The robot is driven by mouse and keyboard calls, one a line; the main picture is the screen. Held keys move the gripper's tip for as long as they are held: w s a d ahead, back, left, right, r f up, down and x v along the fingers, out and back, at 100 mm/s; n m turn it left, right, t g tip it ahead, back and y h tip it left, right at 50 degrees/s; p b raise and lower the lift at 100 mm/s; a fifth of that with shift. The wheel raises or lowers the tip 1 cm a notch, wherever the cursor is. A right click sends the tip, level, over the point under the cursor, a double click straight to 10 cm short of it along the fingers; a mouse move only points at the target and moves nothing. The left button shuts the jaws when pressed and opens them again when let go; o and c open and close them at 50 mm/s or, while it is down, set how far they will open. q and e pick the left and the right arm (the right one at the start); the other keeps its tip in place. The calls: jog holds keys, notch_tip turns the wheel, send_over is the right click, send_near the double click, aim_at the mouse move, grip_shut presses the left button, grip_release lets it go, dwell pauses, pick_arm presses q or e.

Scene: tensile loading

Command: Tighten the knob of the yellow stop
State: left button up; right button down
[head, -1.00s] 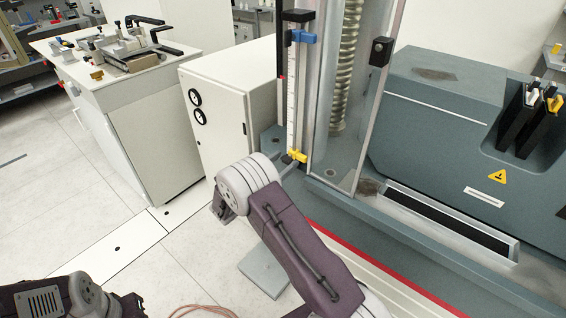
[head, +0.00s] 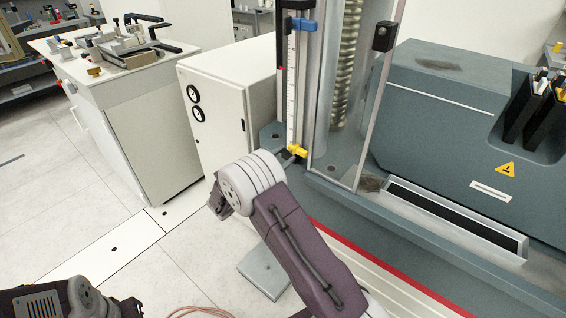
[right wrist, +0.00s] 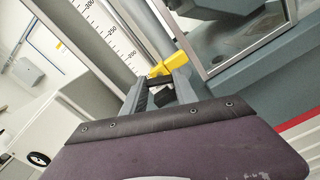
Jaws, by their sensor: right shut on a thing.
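The yellow stop (head: 298,151) sits low on the white scale rail (head: 291,90) of the testing machine. In the right wrist view the yellow stop (right wrist: 169,66) is just beyond my fingertips, beside the scale (right wrist: 110,35). My right gripper (right wrist: 162,92) is shut on the dark knob (right wrist: 161,99) in front of the stop; the fingers hide much of it. In the head view my right gripper (head: 287,159) is mostly hidden behind my wrist. My left arm shows at the bottom left, with its gripper cut off and unclear.
A blue stop (head: 299,25) sits higher on the same rail. A clear guard (head: 372,110) stands just right of the rail, close to my right gripper. A white cabinet (head: 222,110) stands left of it. A workbench (head: 105,88) with fixtures is further left.

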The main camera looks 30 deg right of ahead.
jog(key=m+b, duration=0.3)
jog(key=b, duration=0.2)
jog(key=m+b, duration=0.8)
jog(key=b, duration=0.1)
jog(key=shift+f+b, duration=0.3)
jog(key=shift+b, duration=0.05)
jog(key=shift+r+m+b, duration=0.3)
jog(key=shift+m+b, duration=0.9)
jog(key=shift+b, duration=0.2)
jog(key=c, duration=1)
grip_release()
jog(key=shift+o, duration=0.2)
jog(key=p+v, duration=0.2)
jog(key=v, duration=0.7)
